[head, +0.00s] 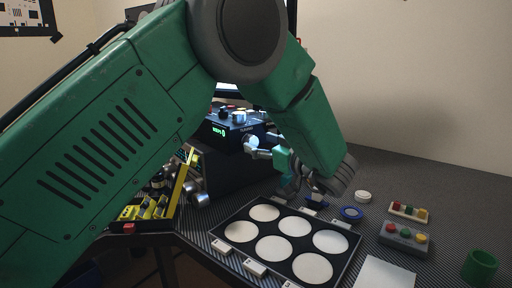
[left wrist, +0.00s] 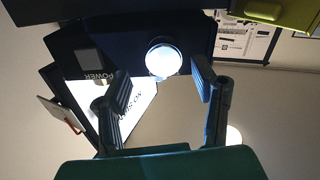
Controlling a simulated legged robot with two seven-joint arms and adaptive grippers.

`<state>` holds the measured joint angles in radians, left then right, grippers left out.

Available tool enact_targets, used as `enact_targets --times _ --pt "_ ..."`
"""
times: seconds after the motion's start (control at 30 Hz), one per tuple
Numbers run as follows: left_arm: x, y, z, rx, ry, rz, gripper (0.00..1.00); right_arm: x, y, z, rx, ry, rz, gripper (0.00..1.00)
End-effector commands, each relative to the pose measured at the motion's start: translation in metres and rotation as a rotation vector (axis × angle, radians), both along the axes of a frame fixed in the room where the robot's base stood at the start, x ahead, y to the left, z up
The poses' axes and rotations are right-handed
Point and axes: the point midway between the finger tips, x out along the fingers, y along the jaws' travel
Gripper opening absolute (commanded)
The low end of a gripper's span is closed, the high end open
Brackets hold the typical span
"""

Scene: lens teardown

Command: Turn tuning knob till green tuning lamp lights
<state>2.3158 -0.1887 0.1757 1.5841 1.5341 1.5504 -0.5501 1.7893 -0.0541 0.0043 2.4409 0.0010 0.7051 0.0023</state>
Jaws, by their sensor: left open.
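The tuning knob (head: 250,144) looks like a pale round knob on the front of a dark box (head: 222,135), under small lettering. In the left wrist view a bright white round knob (left wrist: 163,57) faces me on a dark blue panel. My left gripper (head: 268,146) is in front of it, with the fingers apart. In the left wrist view my left gripper (left wrist: 162,92) has one finger to each side of the knob's lower edge, with gaps on both sides. A green readout (head: 218,132) glows on the box. I cannot make out a separate green tuning lamp. My right gripper is out of view.
A black tray (head: 227,238) with several white discs lies in front. A yellow-edged bin (head: 180,185) stands at left.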

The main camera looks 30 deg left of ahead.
Motion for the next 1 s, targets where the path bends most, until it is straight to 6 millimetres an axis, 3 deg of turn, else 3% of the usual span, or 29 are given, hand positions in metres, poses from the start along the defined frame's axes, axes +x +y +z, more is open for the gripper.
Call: enact_targets --times 0.2,0.47,0.5,0.63,1.0 --pt "0.005 0.025 -0.003 -0.009 0.001 0.003 0.53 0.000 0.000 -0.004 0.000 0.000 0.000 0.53" --pt "0.005 0.024 -0.001 -0.005 0.000 0.003 0.53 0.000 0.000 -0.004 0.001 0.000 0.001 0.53" --pt "0.005 0.023 -0.001 -0.004 0.000 0.003 0.51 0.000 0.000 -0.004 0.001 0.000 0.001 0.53" --pt "0.005 0.022 0.000 -0.003 0.000 0.004 0.05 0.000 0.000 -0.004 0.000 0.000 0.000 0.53" --pt "0.005 0.021 0.001 0.000 0.018 0.000 0.04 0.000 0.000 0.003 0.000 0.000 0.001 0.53"
